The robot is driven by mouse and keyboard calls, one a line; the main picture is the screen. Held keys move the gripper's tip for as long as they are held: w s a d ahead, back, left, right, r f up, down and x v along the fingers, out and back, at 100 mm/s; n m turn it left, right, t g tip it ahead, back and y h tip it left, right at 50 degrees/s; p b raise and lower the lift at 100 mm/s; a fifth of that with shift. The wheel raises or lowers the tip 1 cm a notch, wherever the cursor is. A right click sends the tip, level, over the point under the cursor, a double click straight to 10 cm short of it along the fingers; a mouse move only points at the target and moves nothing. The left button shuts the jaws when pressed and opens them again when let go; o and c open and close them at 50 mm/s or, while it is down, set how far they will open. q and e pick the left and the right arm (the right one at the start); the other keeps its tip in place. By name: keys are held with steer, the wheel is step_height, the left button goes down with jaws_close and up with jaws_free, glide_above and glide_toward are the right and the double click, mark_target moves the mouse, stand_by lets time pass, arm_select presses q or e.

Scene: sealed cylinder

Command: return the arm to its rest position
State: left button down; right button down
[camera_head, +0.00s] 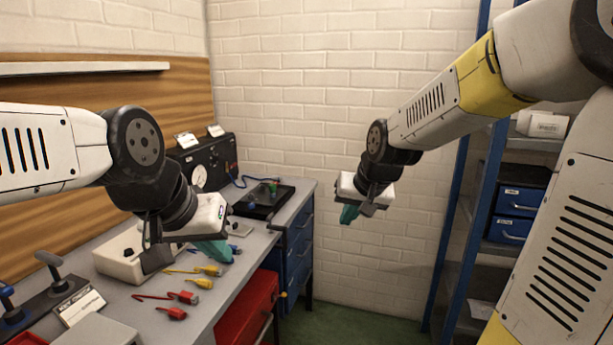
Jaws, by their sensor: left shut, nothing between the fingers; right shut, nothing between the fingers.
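My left arm comes in from the left. My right arm reaches in from the upper right. Its gripper (348,216) is shut and empty, hanging in the air before the white brick wall, to the right of the bench. I cannot make out a sealed cylinder in this view.
Red and yellow connectors (184,297) lie on the bench near a white box (122,262). A black gauge panel (204,163) and a black tray (264,200) stand farther back. A blue shelf rack (462,230) stands at the right. Green floor (345,327) is clear.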

steer(key=s+d+r, duration=0.2)
steer(key=s, duration=0.7)
steer(key=s+d+r, duration=0.2)
steer(key=s, duration=0.8)
steer(key=shift+s+d+n, duration=0.15)
steer(key=shift+d+n, duration=0.2)
steer(key=shift+n, duration=0.05)
steer(key=shift+r, duration=0.15)
